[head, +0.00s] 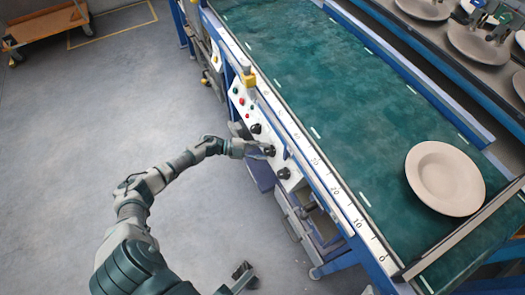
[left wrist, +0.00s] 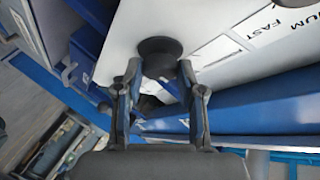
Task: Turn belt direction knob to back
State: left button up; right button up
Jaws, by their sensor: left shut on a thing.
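A white control panel (head: 243,101) with several black knobs and coloured buttons runs along the near side of the belt machine. My left gripper (head: 264,151) is at a black knob (head: 270,150) on this panel. In the left wrist view, the fingers of the left gripper (left wrist: 161,68) are shut on the black round knob (left wrist: 160,55), one on each side. The knob's pointer and markings cannot be made out. Another black knob (head: 256,128) sits above and one (head: 284,173) below. My right gripper (head: 243,274) shows low at the bottom edge, away from the panel; its jaw state is unclear.
The green belt (head: 330,95) carries a beige plate (head: 444,179) near its lower right end. More plates (head: 478,42) lie on a rack at the top right. A wooden cart (head: 45,28) stands at the top left. The grey floor (head: 90,120) to the left is clear.

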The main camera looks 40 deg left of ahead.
pick_arm(q)
jog(key=shift+f, duration=0.1)
jog(key=o, duration=1.1)
jog(key=shift+s, duration=0.1)
jog(key=v, duration=1.1)
jog(key=shift+s+a, duration=0.15)
jog(key=shift+a, duration=0.2)
